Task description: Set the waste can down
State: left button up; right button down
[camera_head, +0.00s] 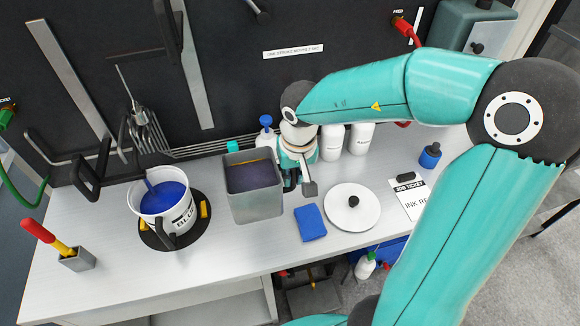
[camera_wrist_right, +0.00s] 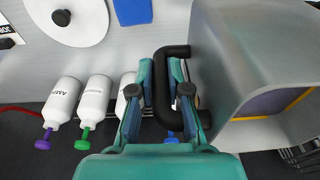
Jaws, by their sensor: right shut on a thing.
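The waste can (camera_head: 262,205) is a grey, square, open-topped metal bin with dark purplish contents, upright at the middle of the bench in the head view. In the right wrist view its grey wall (camera_wrist_right: 240,60) fills the right side. My right gripper (camera_head: 293,182) is at the can's right side. In the wrist view the gripper (camera_wrist_right: 168,75) is shut on the can's black handle (camera_wrist_right: 172,52). Whether the can's base touches the bench cannot be told. My left gripper is not in view.
A white bucket of blue ink (camera_head: 182,217) stands left on a black round base. A blue cloth (camera_head: 310,222), a white lid (camera_head: 340,212) and a job ticket (camera_head: 408,195) lie to the right. White bottles (camera_head: 359,139) stand behind. Bare bench (camera_head: 120,270) shows at front left.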

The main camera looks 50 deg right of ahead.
jog(key=shift+w+f+b, duration=0.15)
jog(key=shift+f+b, duration=1.75)
jog(key=shift+f, duration=4.8)
jog(key=shift+r, duration=0.1)
jog(key=c, duration=1.1)
grip_release()
jog(key=shift+c, duration=0.2)
